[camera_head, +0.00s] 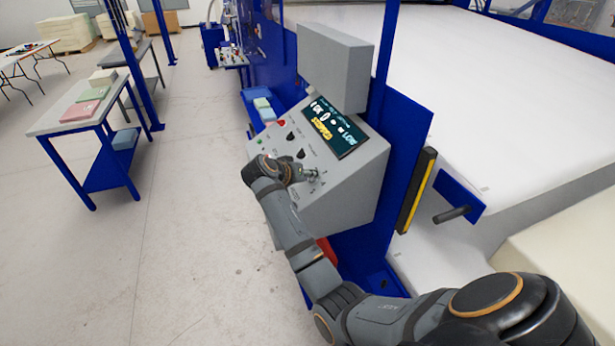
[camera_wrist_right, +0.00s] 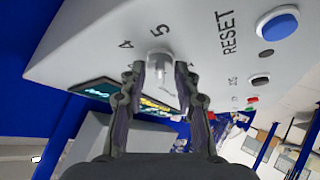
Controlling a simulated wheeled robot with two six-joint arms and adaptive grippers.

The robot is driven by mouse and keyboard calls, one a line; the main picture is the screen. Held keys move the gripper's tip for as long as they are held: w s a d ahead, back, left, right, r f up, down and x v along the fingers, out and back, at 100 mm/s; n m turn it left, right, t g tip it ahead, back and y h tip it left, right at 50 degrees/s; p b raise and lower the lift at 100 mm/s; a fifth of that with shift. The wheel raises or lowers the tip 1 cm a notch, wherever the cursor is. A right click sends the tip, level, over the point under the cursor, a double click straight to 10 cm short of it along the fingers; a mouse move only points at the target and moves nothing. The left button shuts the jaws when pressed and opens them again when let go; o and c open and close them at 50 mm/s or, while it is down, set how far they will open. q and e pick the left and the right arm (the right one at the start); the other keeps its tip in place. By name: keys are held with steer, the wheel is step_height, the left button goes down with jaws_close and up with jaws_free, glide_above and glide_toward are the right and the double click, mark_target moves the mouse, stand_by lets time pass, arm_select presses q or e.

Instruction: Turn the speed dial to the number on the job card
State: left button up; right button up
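The speed dial is a pale knob (camera_wrist_right: 161,66) on the sloped grey control panel (camera_head: 352,190), with the numbers 4 and 5 printed beside it in the right wrist view. My right gripper (camera_wrist_right: 160,72) has one finger on each side of the knob, and the knob fills the gap between the fingertips. In the head view my right gripper (camera_head: 308,175) is at the panel's lower part, partly covering the dial. The dial's pointer cannot be made out. No job card can be clearly identified. My left gripper is not in view.
A dark screen (camera_head: 334,127) with bright text sits on the panel beneath a grey box (camera_head: 335,66). A blue button (camera_wrist_right: 278,24) marked RESET is near the dial. A blue frame (camera_head: 412,130) stands right of the panel. Open floor (camera_head: 190,240) lies to the left.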

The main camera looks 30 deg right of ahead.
mark_target(307, 187)
step_height(307, 187, up, 10)
stand_by(0.6)
steer(key=shift+a, duration=0.1)
